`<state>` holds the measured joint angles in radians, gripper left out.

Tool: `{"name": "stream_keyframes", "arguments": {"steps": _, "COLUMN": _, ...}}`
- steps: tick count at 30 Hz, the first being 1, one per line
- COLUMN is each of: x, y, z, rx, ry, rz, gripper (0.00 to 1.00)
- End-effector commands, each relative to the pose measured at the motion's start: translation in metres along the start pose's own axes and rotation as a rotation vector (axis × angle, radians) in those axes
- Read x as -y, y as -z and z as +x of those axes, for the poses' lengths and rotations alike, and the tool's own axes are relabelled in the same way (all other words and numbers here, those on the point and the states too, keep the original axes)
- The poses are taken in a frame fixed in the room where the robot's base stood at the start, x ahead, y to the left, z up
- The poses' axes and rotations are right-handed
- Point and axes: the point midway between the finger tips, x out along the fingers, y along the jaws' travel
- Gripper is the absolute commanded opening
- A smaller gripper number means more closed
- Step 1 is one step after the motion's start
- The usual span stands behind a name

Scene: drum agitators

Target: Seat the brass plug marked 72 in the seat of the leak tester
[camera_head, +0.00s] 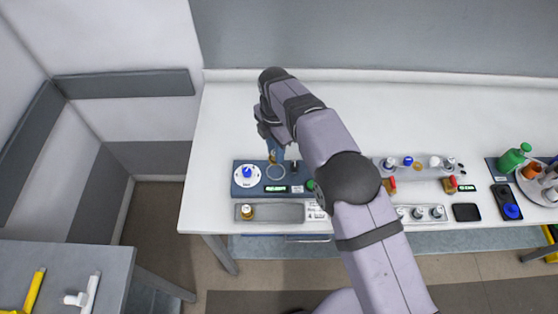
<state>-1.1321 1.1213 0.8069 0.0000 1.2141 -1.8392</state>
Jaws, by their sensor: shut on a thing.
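My gripper (272,146) points down over the blue leak tester (238,188) and is shut on a small brass plug (272,157). The plug hangs just above or at the back edge of the round, pale-rimmed seat (276,173); I cannot tell the exact gap. The 72 mark is too small to read. The tester also has a white dial (247,174) with a blue knob at its left and a small green display (275,189). My arm covers the tester's right part.
A grey tray (280,213) in front of the tester holds another brass plug (247,212) at its left end. To the right are a rack of several knobs (420,163), a dark device (507,202) and a green bottle (514,156). The table behind the tester is clear.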

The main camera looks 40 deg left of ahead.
Motion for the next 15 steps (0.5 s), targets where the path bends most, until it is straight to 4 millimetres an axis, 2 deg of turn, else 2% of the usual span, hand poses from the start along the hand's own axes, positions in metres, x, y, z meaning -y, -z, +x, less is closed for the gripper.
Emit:
{"name": "stream_keyframes", "arguments": {"steps": 7, "x": 0.0036, "y": 0.0010, "z": -0.0025, "rx": 0.000, "ry": 0.000, "rz": 0.081, "gripper": 0.00}}
{"name": "stream_keyframes", "arguments": {"steps": 15, "x": 0.0033, "y": 0.0009, "z": -0.0005, "rx": 0.000, "ry": -0.001, "rz": 0.093, "gripper": 0.00}}
